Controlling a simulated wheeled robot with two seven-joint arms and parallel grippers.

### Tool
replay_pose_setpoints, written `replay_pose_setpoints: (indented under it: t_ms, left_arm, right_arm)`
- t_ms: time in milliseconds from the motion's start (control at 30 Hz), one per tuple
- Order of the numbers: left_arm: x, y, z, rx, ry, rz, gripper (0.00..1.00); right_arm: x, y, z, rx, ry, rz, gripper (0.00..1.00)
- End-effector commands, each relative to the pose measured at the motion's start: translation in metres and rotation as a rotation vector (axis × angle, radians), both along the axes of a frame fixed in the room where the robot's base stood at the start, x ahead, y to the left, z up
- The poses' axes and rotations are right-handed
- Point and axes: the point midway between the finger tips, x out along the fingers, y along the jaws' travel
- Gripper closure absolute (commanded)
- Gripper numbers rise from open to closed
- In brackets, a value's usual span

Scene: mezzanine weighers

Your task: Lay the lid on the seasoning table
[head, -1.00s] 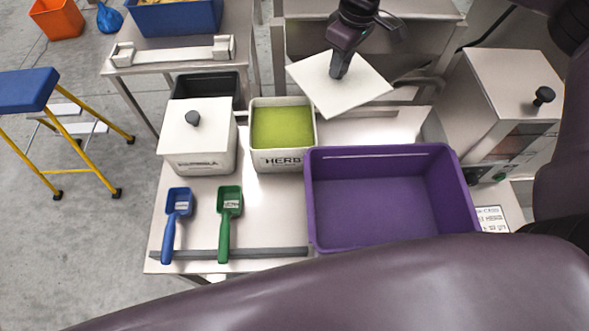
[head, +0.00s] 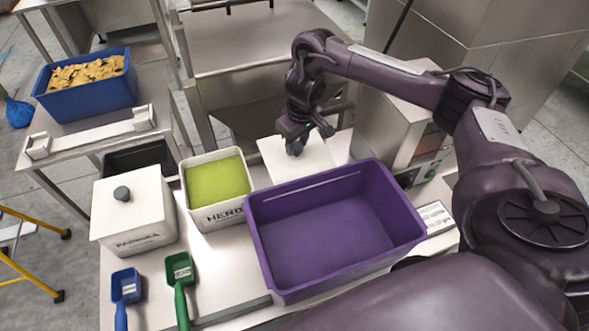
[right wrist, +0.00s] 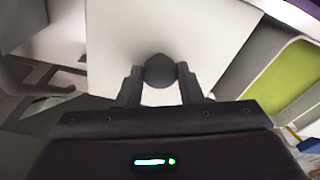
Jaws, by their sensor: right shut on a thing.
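The white square lid (head: 318,154) is in my right gripper (head: 297,146), held by its dark round knob (right wrist: 159,70). The right wrist view shows the knob between the two fingers and the lid's pale plate (right wrist: 205,40) beyond them. In the head view the lid looks roughly level, low over the back of the steel seasoning table (head: 222,268), behind the purple tub and right of the open herb bin (head: 218,214). I cannot tell whether it touches the table. The tub's rim hides its near edge. My left gripper is out of view.
The purple tub (head: 330,235) fills the table's front right. The lidded paprika bin (head: 135,222), a dark bin (head: 140,158), a blue scoop (head: 126,288) and a green scoop (head: 180,280) are to the left. A steel machine (head: 395,125) stands to the right.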

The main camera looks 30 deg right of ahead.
Motion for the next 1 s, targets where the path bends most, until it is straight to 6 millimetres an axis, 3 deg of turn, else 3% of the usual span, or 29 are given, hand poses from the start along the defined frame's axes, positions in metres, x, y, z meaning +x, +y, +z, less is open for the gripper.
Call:
replay_pose_setpoints:
  t_ms: [33,133,367,600,1000]
  left_arm:
    - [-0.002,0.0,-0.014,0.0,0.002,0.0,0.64]
    - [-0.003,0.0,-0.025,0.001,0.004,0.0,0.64]
    - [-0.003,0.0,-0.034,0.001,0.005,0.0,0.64]
    - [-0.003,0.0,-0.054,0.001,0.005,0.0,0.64]
    - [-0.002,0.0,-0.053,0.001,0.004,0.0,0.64]
  right_arm:
    - [-0.002,0.001,-0.023,0.002,0.005,-0.002,1.0]
    - [-0.001,0.001,-0.044,0.004,0.004,-0.001,1.0]
    - [0.0,0.001,-0.063,0.001,-0.001,0.001,1.0]
    - [0.0,0.001,-0.097,0.002,0.001,0.0,1.0]
    - [0.0,0.0,-0.1,0.0,0.0,0.001,1.0]
